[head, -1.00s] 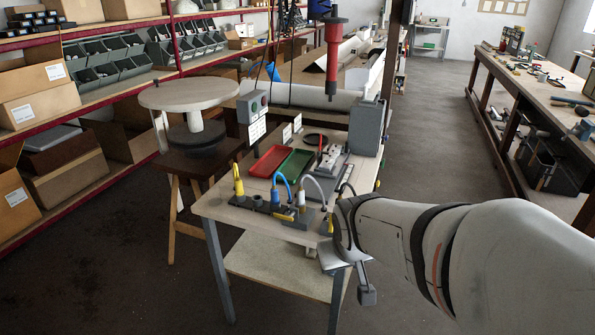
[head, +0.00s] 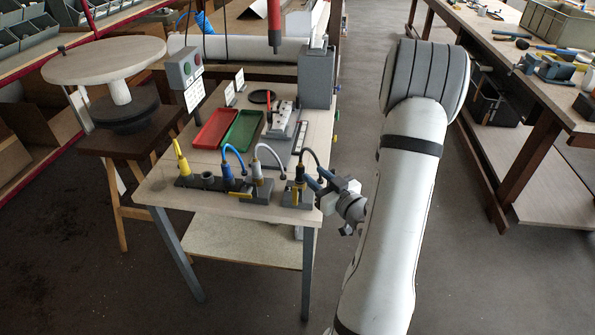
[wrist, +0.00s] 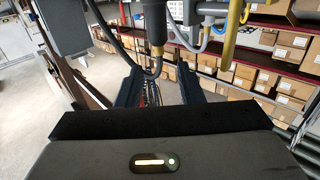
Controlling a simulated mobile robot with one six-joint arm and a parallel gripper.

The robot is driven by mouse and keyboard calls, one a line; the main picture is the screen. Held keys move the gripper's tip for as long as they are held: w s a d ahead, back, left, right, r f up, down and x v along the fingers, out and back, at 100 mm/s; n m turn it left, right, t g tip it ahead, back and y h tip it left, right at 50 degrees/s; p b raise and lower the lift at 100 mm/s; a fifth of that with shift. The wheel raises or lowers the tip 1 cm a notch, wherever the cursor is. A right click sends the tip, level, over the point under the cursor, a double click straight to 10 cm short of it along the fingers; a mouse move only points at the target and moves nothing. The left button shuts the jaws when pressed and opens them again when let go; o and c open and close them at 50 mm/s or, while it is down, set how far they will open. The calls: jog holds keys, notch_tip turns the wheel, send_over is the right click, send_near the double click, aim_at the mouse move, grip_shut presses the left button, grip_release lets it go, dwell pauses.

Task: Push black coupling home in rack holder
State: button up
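The black coupling (head: 299,174) stands upright in the rack holder (head: 296,195) at the right front corner of the small table, with a yellow band and a black cable looping from its top. How deep it sits is too small to tell. My gripper (head: 314,180) reaches in from the right, its fingers close to the coupling. In the wrist view, which looks upside down, the gripper (wrist: 160,82) is open with nothing between its fingers. The coupling (wrist: 156,32) shows above the gap there, in line with it. Whether the fingertips touch it is not clear.
A red tray (head: 214,129) and green tray (head: 241,130) lie behind. A grey block (head: 317,80) stands at the back right.

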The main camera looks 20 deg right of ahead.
aim_at(300, 162)
jog(key=w, duration=0.2)
jog(key=w+a+p, duration=0.1)
jog(key=w, duration=0.2)
jog(key=w+p, duration=0.1)
jog(key=w, duration=0.1)
jog(key=shift+w+a+f, duration=0.1)
jog(key=shift+w+a, duration=0.1)
jog(key=shift+w, duration=0.15)
jog(key=shift+c, duration=0.3)
grip_shut()
